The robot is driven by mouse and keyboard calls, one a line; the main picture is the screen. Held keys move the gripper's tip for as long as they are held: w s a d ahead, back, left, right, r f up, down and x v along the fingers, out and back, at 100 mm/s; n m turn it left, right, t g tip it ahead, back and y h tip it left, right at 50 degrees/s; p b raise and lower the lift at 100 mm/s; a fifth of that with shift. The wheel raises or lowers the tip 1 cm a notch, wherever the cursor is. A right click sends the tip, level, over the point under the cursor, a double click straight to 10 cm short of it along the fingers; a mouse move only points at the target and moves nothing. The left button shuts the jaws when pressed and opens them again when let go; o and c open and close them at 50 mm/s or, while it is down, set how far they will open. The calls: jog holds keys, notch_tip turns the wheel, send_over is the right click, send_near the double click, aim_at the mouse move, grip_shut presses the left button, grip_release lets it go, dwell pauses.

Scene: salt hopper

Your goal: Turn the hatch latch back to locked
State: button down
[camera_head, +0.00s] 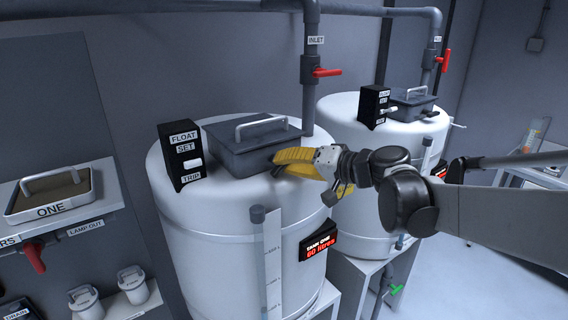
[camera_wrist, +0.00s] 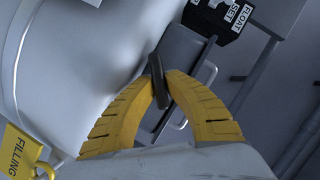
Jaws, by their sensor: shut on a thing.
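The grey hatch (camera_head: 235,150) with a pale bar handle (camera_head: 262,123) sits closed on top of the nearer white tank (camera_head: 190,225). My gripper (camera_head: 279,160) has its yellow fingers at the hatch's front right edge. In the wrist view the fingertips close on the dark hatch latch (camera_wrist: 159,88), a short bar running lengthwise between them. Part of the hatch (camera_wrist: 182,48) shows behind it. In the head view my fingers hide the latch, and I cannot tell whether it stands locked.
A black float box (camera_head: 181,156) stands left of the hatch. A grey pipe (camera_head: 310,90) with a red valve handle (camera_head: 327,72) rises behind. A second tank (camera_head: 350,135) stands to the right. A yellow "FILLING" tag (camera_wrist: 22,152) hangs at lower left in the wrist view.

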dwell(0.3)
jog(key=c, duration=1.4)
grip_release()
